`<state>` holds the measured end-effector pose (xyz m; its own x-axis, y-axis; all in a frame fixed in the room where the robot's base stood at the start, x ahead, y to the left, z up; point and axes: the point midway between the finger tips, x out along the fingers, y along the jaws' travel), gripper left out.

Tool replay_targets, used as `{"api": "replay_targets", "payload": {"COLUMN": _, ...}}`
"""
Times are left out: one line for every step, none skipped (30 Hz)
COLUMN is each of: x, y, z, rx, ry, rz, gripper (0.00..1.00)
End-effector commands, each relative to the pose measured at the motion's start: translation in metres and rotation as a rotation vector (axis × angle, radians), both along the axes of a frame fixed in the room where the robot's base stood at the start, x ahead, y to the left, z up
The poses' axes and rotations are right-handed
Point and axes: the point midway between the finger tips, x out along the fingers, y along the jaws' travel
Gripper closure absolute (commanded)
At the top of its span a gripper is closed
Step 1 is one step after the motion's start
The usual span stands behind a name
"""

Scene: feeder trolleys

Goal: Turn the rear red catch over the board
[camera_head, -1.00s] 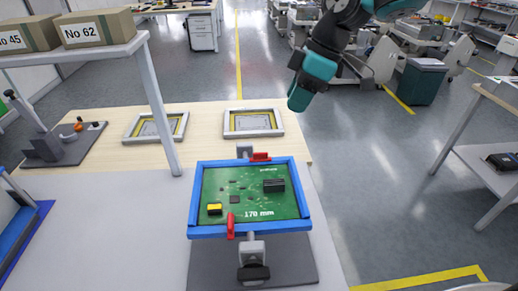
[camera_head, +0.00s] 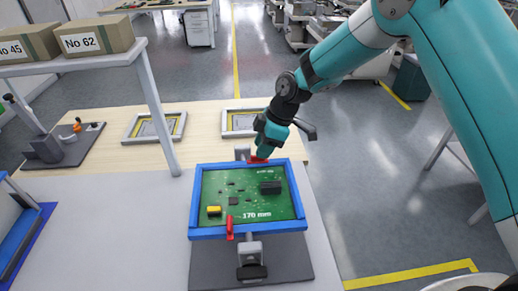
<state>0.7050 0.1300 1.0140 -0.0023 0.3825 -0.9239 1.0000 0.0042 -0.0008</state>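A green circuit board (camera_head: 248,205) lies in a blue frame (camera_head: 194,205) on a grey stand. The rear red catch (camera_head: 257,160) sits on the frame's back edge, lying sideways along it, partly behind my gripper. The front red catch (camera_head: 229,226) is on the front edge and points back toward the board. My gripper (camera_head: 264,154) is pointed down at the rear catch and appears at or just above it. Its fingers are too small and hidden to tell whether they are open or shut, or whether they touch the catch.
Two grey frames with yellow edging (camera_head: 157,126) lie behind on the wooden bench, one partly behind my arm. A shelf (camera_head: 75,60) with boxes and a slanted post stands at left. A grey lever fixture (camera_head: 65,146) is further left. The grey tabletop left of the board is clear.

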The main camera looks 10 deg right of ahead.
Motion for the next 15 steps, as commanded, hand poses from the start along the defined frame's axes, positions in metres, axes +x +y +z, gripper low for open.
{"api": "replay_targets", "payload": {"x": 0.000, "y": 0.003, "z": -0.006, "rx": -0.001, "ry": 0.002, "rz": 0.001, "gripper": 0.65}}
{"api": "replay_targets", "payload": {"x": 0.000, "y": 0.005, "z": -0.010, "rx": -0.001, "ry": 0.002, "rz": 0.000, "gripper": 0.65}}
{"api": "replay_targets", "payload": {"x": 0.000, "y": 0.006, "z": -0.014, "rx": -0.001, "ry": 0.002, "rz": 0.000, "gripper": 0.65}}
{"api": "replay_targets", "payload": {"x": 0.000, "y": 0.007, "z": -0.017, "rx": -0.001, "ry": 0.001, "rz": -0.001, "gripper": 0.65}}
{"api": "replay_targets", "payload": {"x": 0.000, "y": 0.008, "z": -0.020, "rx": -0.001, "ry": 0.000, "rz": -0.001, "gripper": 0.65}}
{"api": "replay_targets", "payload": {"x": 0.000, "y": 0.009, "z": -0.022, "rx": 0.000, "ry": 0.000, "rz": 0.000, "gripper": 0.65}}
{"api": "replay_targets", "payload": {"x": 0.000, "y": 0.010, "z": -0.024, "rx": 0.000, "ry": -0.001, "rz": 0.000, "gripper": 0.65}}
{"api": "replay_targets", "payload": {"x": 0.000, "y": 0.010, "z": -0.025, "rx": 0.000, "ry": -0.001, "rz": 0.000, "gripper": 0.65}}
{"api": "replay_targets", "payload": {"x": 0.000, "y": 0.011, "z": -0.026, "rx": 0.000, "ry": -0.001, "rz": 0.000, "gripper": 0.65}}
{"api": "replay_targets", "payload": {"x": 0.000, "y": 0.011, "z": -0.026, "rx": 0.000, "ry": -0.001, "rz": 0.000, "gripper": 0.65}}
{"api": "replay_targets", "payload": {"x": 0.000, "y": 0.011, "z": -0.027, "rx": 0.000, "ry": -0.001, "rz": 0.000, "gripper": 0.65}}
{"api": "replay_targets", "payload": {"x": 0.000, "y": 0.011, "z": -0.027, "rx": 0.000, "ry": -0.001, "rz": 0.000, "gripper": 0.65}}
{"api": "replay_targets", "payload": {"x": 0.000, "y": 0.011, "z": -0.027, "rx": 0.000, "ry": -0.001, "rz": 0.000, "gripper": 0.65}}
{"api": "replay_targets", "payload": {"x": 0.000, "y": 0.011, "z": -0.027, "rx": 0.000, "ry": -0.001, "rz": 0.000, "gripper": 0.65}}
{"api": "replay_targets", "payload": {"x": 0.000, "y": 0.011, "z": -0.027, "rx": 0.000, "ry": -0.001, "rz": 0.000, "gripper": 0.65}}
